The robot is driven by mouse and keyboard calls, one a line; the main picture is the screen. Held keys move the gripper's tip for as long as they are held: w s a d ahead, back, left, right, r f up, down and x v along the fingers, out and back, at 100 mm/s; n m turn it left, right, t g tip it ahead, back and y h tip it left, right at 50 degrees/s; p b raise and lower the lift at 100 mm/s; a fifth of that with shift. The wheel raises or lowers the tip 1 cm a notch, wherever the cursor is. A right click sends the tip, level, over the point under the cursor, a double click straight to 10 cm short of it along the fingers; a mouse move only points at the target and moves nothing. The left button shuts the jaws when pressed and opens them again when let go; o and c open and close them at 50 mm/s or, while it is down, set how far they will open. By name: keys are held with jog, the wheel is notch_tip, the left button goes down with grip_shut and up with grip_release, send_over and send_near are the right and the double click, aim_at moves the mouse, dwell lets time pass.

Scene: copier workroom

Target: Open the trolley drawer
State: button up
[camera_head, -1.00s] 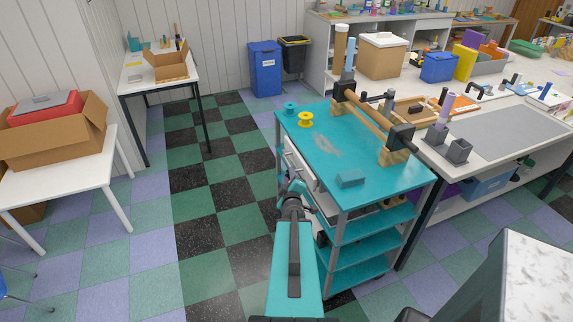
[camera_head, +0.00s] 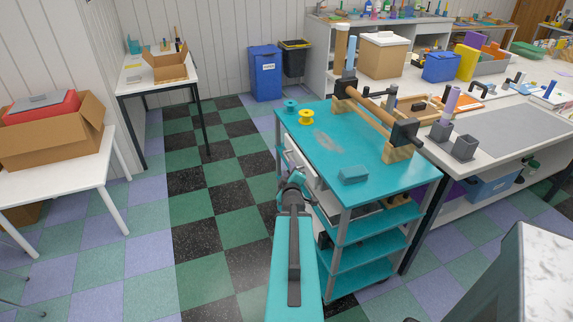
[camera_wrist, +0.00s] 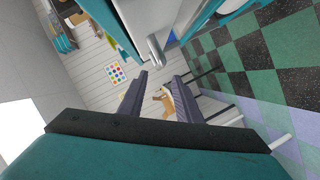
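The teal trolley (camera_head: 327,146) stands right of centre in the head view. White drawer fronts (camera_head: 297,158) show on its left side, partly hidden by my arm. In the wrist view a pale drawer front (camera_wrist: 158,16) is at the top, with a short grey handle (camera_wrist: 156,54) on it. My gripper (camera_wrist: 161,78) is open, its two dark fingers apart with nothing between them. The handle appears just beyond the fingertips, roughly in line with the gap. In the head view my gripper (camera_head: 293,182) is beside the trolley's left side; its fingers are hard to make out there.
A spool (camera_head: 305,117) and a teal block (camera_head: 353,175) sit on the trolley top, with a wooden-bar device (camera_head: 372,117) at its right edge. A workbench (camera_head: 520,125) adjoins on the right. The checkered floor (camera_head: 210,200) left of the trolley is clear.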

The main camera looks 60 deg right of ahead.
aim_at(287, 158)
jog(key=shift+b+x, duration=0.45)
jog(key=shift+x, duration=4.75)
jog(key=shift+r, duration=0.1)
